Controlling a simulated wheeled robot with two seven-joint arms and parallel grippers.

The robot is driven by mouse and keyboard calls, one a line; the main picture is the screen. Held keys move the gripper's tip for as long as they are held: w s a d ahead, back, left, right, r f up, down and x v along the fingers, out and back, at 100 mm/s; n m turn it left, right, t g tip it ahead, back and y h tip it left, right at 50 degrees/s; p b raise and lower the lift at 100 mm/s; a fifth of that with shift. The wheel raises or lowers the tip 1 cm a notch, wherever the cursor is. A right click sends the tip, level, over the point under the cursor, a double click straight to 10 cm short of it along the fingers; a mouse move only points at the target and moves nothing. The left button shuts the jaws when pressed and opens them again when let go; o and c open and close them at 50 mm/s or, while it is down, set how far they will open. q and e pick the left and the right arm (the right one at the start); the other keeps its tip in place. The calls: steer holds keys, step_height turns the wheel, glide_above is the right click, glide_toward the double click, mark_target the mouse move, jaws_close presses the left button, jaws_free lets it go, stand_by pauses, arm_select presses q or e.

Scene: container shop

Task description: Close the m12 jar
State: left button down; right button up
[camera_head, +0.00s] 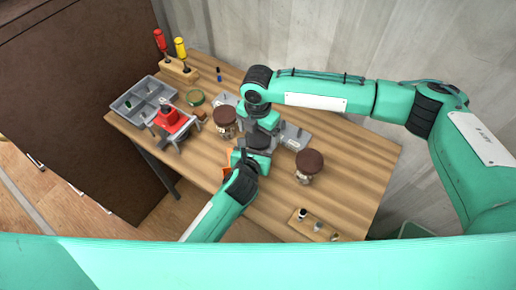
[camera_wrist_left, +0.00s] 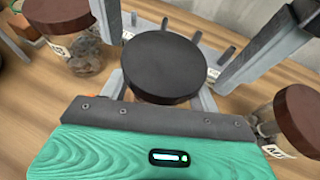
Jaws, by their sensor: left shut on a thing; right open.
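A round dark lid (camera_wrist_left: 165,65) shows in the left wrist view, flat on top, directly in front of my left gripper. The body below it is mostly hidden, and I cannot read a label there. My left gripper (camera_head: 258,153) comes in low from the front and is shut on the jar under this lid. My right gripper (camera_head: 264,138) points down from above at the same spot and is open. Its two grey fingers stand on either side of the lid in the left wrist view. In the head view the grippers hide this jar.
Brown-lidded jars stand to the left (camera_head: 225,118) and right (camera_head: 309,162). A red device (camera_head: 171,119), a grey sectioned tray (camera_head: 126,104), a green ring (camera_head: 194,98) and screwdrivers in a block (camera_head: 178,69) are at left. A wooden strip (camera_head: 316,223) lies at the front right.

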steer(key=c, duration=1)
steer(key=o, duration=1.1)
steer(key=shift+c, duration=0.2)
steer(key=shift+r, duration=2.2)
steer(key=shift+c, duration=0.2)
step_height(320, 180, up, 4)
steer(key=shift+f, duration=0.25)
